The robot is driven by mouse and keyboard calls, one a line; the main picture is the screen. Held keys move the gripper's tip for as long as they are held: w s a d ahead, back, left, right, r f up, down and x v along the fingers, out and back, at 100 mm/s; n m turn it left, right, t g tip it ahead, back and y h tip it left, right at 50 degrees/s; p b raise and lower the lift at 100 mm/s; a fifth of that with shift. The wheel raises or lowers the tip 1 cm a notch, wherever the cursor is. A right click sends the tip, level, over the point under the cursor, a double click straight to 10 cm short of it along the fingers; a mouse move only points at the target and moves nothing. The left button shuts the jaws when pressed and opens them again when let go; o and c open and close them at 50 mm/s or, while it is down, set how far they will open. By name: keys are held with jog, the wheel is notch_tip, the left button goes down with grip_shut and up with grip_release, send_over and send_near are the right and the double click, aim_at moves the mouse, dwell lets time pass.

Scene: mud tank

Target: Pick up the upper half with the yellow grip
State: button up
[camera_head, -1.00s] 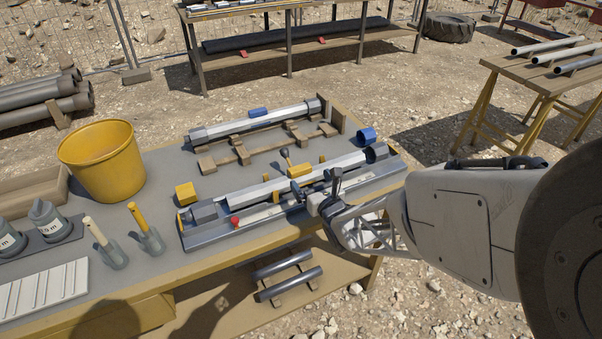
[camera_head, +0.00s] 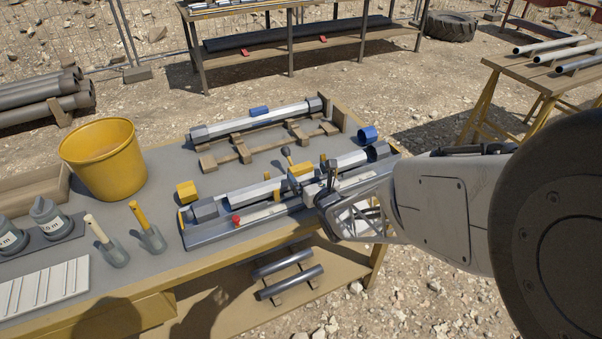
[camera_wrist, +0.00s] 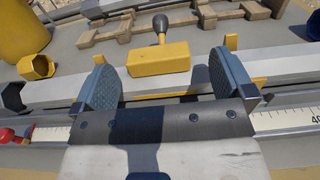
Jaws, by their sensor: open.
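The upper half is a long pale faceted half-tube (camera_head: 247,194) lying in the grey front rack on the bench. Its yellow grip (camera_head: 299,169) is a block on top near the middle, partly hidden by my gripper in the head view. In the wrist view the yellow grip (camera_wrist: 158,62) lies just beyond the fingers, centred between them, and the half-tube (camera_wrist: 62,88) runs across the picture. My gripper (camera_head: 317,182) is open and empty, its two dark ribbed fingers (camera_wrist: 165,84) spread over the half-tube. Contact with it cannot be told.
Another pale tube with a blue grip (camera_head: 259,111) lies on wooden supports behind. A dark lever knob (camera_wrist: 160,22) stands just behind the yellow grip. A red knob (camera_head: 235,220) is at the rack's front left. A yellow bucket (camera_head: 103,160) stands at the left.

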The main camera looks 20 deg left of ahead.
aim_at(300, 164)
jog(key=shift+x, duration=2.5)
jog(key=shift+s+a, duration=0.1)
jog(key=shift+a, duration=0.05)
jog(key=c, duration=1.2)
jog(key=shift+r, duration=0.2)
jog(key=shift+r, duration=1.75)
jog(key=v, duration=0.5)
jog(key=s+a+r+v, duration=0.1)
jog(key=v, duration=0.4)
jog(key=s+a+v, duration=0.1)
jog(key=v, duration=0.4)
jog(key=shift+s+d+r, duration=0.15)
jog(key=shift+s+r, duration=0.05)
jog(key=shift+s, duration=0.15)
